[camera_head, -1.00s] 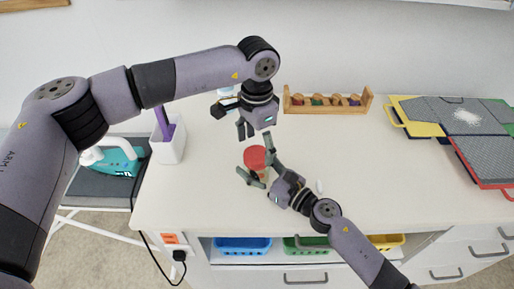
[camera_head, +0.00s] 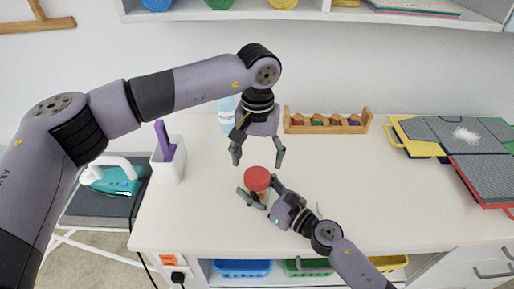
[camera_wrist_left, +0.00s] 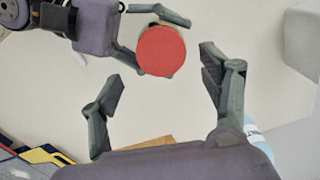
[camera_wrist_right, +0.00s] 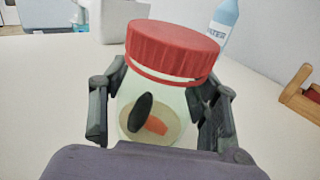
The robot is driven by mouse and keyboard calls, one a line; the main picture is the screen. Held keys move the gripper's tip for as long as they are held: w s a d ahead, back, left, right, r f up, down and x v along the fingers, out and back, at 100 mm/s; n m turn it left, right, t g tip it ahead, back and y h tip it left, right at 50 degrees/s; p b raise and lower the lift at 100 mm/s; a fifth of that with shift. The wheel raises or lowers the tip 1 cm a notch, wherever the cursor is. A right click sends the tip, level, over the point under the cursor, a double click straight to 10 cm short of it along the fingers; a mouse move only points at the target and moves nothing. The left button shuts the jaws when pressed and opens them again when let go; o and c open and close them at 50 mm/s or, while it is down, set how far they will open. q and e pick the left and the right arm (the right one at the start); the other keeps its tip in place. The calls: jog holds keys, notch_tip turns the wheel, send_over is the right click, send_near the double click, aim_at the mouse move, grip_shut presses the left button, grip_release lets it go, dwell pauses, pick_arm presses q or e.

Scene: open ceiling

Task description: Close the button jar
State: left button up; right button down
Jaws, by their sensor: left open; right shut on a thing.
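The button jar is a clear jar with a red lid (camera_head: 257,179), standing on the white table. In the right wrist view, the jar body (camera_wrist_right: 152,118) shows a dark button and an orange one inside. The lid (camera_wrist_right: 174,49) sits over the mouth, with a pale band beneath it. I cannot tell whether it is screwed tight. My right gripper (camera_head: 259,191) is shut on the jar body, one finger on each side. My left gripper (camera_head: 258,157) is open and empty, pointing down above and behind the jar. In the left wrist view, the lid (camera_wrist_left: 161,51) lies just beyond its fingertips.
A wooden rack (camera_head: 327,122) stands behind. A water bottle (camera_head: 226,114) stands near the wall and a white holder (camera_head: 168,160) is at left. Folded boards (camera_head: 470,150) lie at right. Colored bins (camera_head: 242,268) sit below the tabletop.

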pick_arm(q)
jog(key=n, duration=0.6)
jog(key=shift+r+n, duration=0.2)
jog(key=shift+n, duration=0.2)
jog(key=n, duration=0.4)
jog(key=shift+r, duration=0.15)
jog(key=n, duration=0.6)
jog(key=shift+r+n, duration=0.2)
jog(key=shift+n, duration=0.2)
jog(key=n, duration=0.4)
jog(key=shift+r, duration=0.1)
jog(key=n, duration=0.4)
jog(key=shift+r+n, duration=0.15)
jog(key=shift+n, duration=0.25)
jog(key=n, duration=0.6)
jog(key=shift+r, duration=0.2)
jog(key=n, duration=0.6)
jog(key=shift+r, duration=0.15)
jog(key=n, duration=0.4)
jog(key=shift+r+n, duration=0.15)
jog(key=shift+n, duration=0.15)
